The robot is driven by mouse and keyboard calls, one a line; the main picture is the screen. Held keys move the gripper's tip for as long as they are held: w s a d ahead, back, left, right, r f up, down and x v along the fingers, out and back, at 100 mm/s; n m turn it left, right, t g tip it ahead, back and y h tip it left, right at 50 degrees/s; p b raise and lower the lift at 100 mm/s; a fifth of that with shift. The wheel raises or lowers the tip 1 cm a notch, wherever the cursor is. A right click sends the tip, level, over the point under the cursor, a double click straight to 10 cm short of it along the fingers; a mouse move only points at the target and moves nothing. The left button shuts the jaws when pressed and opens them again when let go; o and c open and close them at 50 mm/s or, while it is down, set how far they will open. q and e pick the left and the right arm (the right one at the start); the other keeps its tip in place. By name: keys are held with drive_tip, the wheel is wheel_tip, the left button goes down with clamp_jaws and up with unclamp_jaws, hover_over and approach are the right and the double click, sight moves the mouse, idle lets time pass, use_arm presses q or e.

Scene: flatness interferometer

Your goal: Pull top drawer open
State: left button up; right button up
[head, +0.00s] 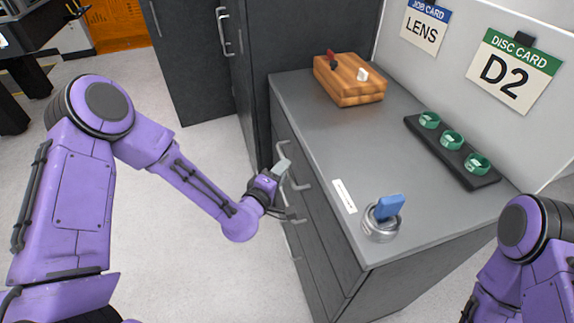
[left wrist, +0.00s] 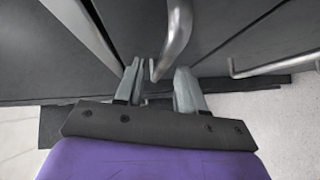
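The grey cabinet has a stack of drawers on its left face, and the top drawer (head: 318,200) looks flush and shut. Its bar handle (head: 300,183) is partly hidden by my left gripper (head: 281,172). In the left wrist view, the curved metal handle (left wrist: 178,40) reaches down between the two fingertips of my left gripper (left wrist: 160,85). The fingers are apart, with gaps showing beside the bar, so the gripper is open around the handle's end. My right arm is at the lower right of the head view; its gripper is out of view.
A lower drawer handle (head: 293,217) sits just below my left gripper. The countertop (head: 310,130) holds a wooden box (head: 350,88), a black rack (head: 480,178) with green rings, and a metal ring (head: 381,226) with a blue tab.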

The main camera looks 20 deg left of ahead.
use_arm(q)
drive_tip(key=shift+x, duration=1.7)
clamp_jaws()
drive_tip(key=shift+a, duration=0.1)
